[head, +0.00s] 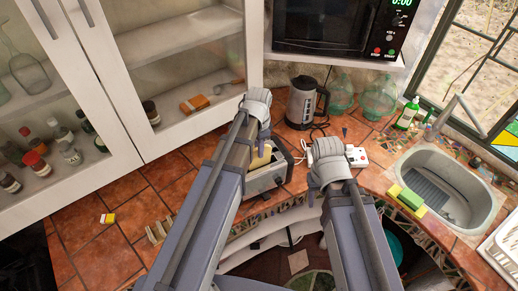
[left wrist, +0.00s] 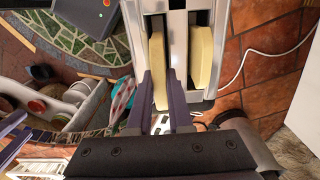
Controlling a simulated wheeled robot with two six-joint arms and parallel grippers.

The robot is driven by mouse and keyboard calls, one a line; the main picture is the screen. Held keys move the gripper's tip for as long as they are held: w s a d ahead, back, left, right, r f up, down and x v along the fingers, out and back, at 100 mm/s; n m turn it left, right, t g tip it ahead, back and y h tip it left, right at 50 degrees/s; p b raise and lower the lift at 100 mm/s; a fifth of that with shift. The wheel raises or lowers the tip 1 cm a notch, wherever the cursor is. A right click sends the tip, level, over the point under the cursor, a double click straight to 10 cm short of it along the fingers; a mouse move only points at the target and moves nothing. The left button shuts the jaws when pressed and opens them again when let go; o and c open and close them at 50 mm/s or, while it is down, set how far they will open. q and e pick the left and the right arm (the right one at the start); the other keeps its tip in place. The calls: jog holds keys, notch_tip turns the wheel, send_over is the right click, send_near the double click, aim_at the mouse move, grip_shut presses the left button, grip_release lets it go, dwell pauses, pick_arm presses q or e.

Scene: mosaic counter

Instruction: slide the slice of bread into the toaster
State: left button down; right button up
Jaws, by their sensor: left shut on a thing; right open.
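The silver toaster (head: 268,182) stands on the tiled counter, partly covered by my left arm in the head view. The left wrist view looks onto its top (left wrist: 178,40) with two slots. My left gripper (left wrist: 160,78) is shut on a pale slice of bread (left wrist: 157,50), standing on edge and lined up with the left slot in that view. How deep it sits in the slot I cannot tell. A second slice (left wrist: 202,55) stands in the other slot. In the head view a bit of bread (head: 261,157) shows under my left gripper. My right gripper (head: 328,148) is open and empty, right of the toaster.
A kettle (head: 301,104) stands behind the toaster. A white socket strip (head: 354,156) lies beside my right gripper. Green glass jugs (head: 379,97), a sink (head: 445,185) and a sponge (head: 410,198) are at the right. A small rack (head: 158,231) and a small box (head: 108,218) are at the left.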

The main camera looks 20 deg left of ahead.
pick_arm(q)
jog(key=shift+f+b, duration=0.55)
jog(key=shift+f, duration=0.1)
jog(key=shift+f, duration=0.15)
jog(key=c, duration=1)
grip_release()
jog(key=o, duration=0.5)
jog(key=shift+o, duration=0.2)
